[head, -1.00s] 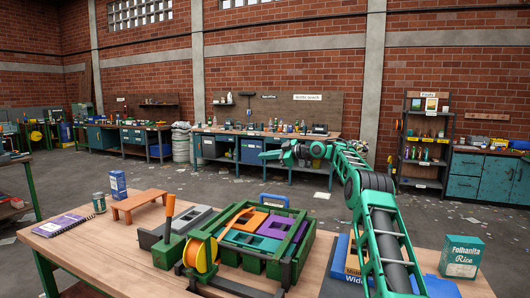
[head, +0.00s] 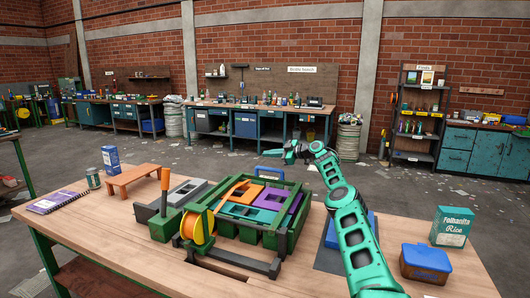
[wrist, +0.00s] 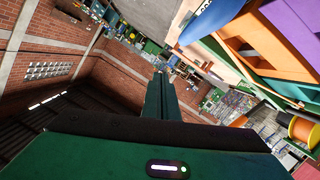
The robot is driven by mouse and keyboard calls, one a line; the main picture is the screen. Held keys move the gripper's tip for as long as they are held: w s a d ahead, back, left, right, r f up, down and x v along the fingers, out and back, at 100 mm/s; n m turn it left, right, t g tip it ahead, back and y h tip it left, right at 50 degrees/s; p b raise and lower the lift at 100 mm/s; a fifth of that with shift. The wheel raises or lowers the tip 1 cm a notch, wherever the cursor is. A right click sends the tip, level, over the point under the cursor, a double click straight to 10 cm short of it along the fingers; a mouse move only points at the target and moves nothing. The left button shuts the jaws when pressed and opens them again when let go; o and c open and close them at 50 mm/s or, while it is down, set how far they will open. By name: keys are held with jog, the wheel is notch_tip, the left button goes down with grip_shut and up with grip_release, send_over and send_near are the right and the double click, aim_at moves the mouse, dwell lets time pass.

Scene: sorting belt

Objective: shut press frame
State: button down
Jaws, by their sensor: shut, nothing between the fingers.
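The green press frame (head: 286,240) sits on the wooden table in the head view. Purple, orange and teal pieces lie inside it. An orange upright handle (head: 165,179) and an orange wheel (head: 193,227) are at its left front side. A blue handle (head: 270,180) shows at its back edge. My gripper (head: 289,154) is shut and empty, in the air beyond and above the frame's back edge, apart from it. In the wrist view my shut fingers (wrist: 159,98) point away from the frame; coloured pieces show at upper right.
Grey blocks (head: 178,196) lie left of the frame. An orange-brown bench (head: 135,180), a notebook (head: 58,202), a can (head: 93,178) and a blue carton (head: 111,160) stand at the left. A blue-lidded box (head: 426,260) and a rice box (head: 452,227) stand at right. The front left tabletop is clear.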

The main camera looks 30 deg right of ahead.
jog(key=shift+w+d+f, duration=0.2)
jog(key=shift+f, duration=0.5)
jog(key=shift+s+d+r, duration=0.1)
jog(key=shift+s+d, duration=0.25)
jog(key=shift+d, duration=0.05)
jog(key=v, duration=0.9)
jog(key=shift+s+d, duration=0.15)
jog(key=shift+d, duration=0.05)
